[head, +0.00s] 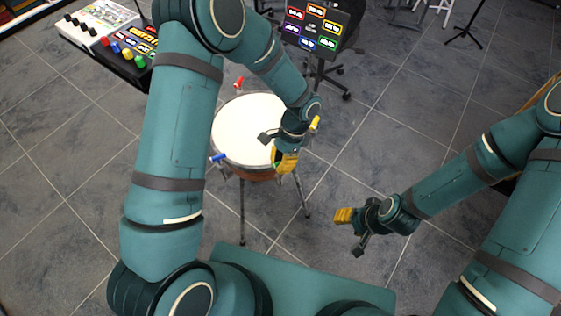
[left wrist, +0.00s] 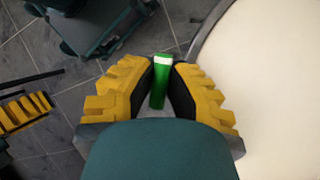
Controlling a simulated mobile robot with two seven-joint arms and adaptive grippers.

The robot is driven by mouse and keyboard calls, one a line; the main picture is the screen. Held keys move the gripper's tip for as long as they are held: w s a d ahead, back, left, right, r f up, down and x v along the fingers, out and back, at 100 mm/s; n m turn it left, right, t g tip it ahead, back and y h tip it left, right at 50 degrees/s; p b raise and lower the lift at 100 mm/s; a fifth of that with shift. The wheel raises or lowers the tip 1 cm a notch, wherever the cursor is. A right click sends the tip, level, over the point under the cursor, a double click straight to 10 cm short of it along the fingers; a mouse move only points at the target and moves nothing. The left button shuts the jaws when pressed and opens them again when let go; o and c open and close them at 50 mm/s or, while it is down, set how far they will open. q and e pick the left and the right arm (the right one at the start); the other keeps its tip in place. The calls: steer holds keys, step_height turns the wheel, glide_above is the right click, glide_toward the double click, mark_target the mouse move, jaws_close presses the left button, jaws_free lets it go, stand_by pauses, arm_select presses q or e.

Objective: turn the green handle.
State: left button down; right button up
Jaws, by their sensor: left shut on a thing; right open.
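The green handle (left wrist: 158,85) shows in the left wrist view, with a pale band near its upper end. It lies between the two yellow-padded fingers of my left gripper (left wrist: 157,70), which is shut on it. The handle is at the edge of a drum with a white head (left wrist: 275,90). In the head view my left gripper (head: 285,160) is at the near right rim of the drum (head: 240,120) and hides the green handle. My right gripper (head: 345,226) is open and empty above the floor, to the right of and nearer than the drum.
A red handle (head: 239,82), a blue handle (head: 217,158) and a yellow handle (head: 315,123) stand around the drum rim. Control panels (head: 122,45) are at the back left. A lit pad panel (head: 315,27) is behind.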

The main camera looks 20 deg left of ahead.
stand_by(0.5)
arm_select(q)
steer(key=c, duration=1)
jaws_free()
steer(key=v, duration=1.2)
steer(key=shift+d, duration=0.1)
steer(key=shift+s+f, duration=0.1)
steer(key=shift+s, duration=0.05)
